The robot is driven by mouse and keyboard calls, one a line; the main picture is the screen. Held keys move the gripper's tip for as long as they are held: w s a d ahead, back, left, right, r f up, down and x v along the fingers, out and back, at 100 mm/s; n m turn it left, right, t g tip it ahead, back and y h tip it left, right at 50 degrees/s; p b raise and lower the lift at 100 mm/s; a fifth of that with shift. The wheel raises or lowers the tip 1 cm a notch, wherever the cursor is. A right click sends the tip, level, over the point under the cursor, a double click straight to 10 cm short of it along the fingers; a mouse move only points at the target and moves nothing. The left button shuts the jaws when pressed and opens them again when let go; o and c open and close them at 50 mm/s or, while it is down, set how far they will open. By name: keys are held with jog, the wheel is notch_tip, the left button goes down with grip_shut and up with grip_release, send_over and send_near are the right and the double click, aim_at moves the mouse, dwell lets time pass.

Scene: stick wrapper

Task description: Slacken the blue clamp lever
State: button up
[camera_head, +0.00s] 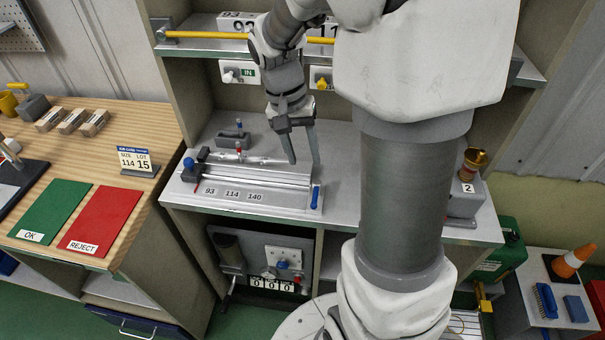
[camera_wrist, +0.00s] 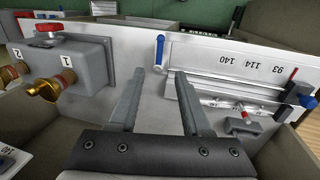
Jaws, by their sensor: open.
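The blue clamp lever (camera_head: 316,197) stands at the right end of the wrapper's metal rail, by the plate marked 93, 114, 140 (camera_head: 232,194). In the wrist view the lever (camera_wrist: 160,51) is upright in the picture, just beyond the gap between my fingertips. My gripper (camera_head: 304,162) is open and empty, pointing down above the bench behind the lever. In the wrist view both fingers (camera_wrist: 160,74) are apart, with bare grey bench between them. Nothing touches the lever as far as I can see.
A blue knob (camera_head: 188,162) sits at the rail's left end. A small grey block with a red-tipped pin (camera_head: 238,152) is behind the rail. A grey box with brass fittings (camera_wrist: 72,68) stands to the left in the wrist view. A shelf with a yellow bar (camera_head: 205,35) is above.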

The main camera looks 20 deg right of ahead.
aim_at(314, 196)
jog(key=f, duration=0.4)
jog(key=s+d+f, duration=0.1)
jog(key=f, duration=0.3)
jog(key=d+f, duration=0.1)
jog(key=f, duration=0.3)
jog(key=shift+s+b, duration=0.2)
jog(key=shift+b, duration=0.2)
jog(key=shift+r, duration=0.1)
grip_shut()
dwell(0.6)
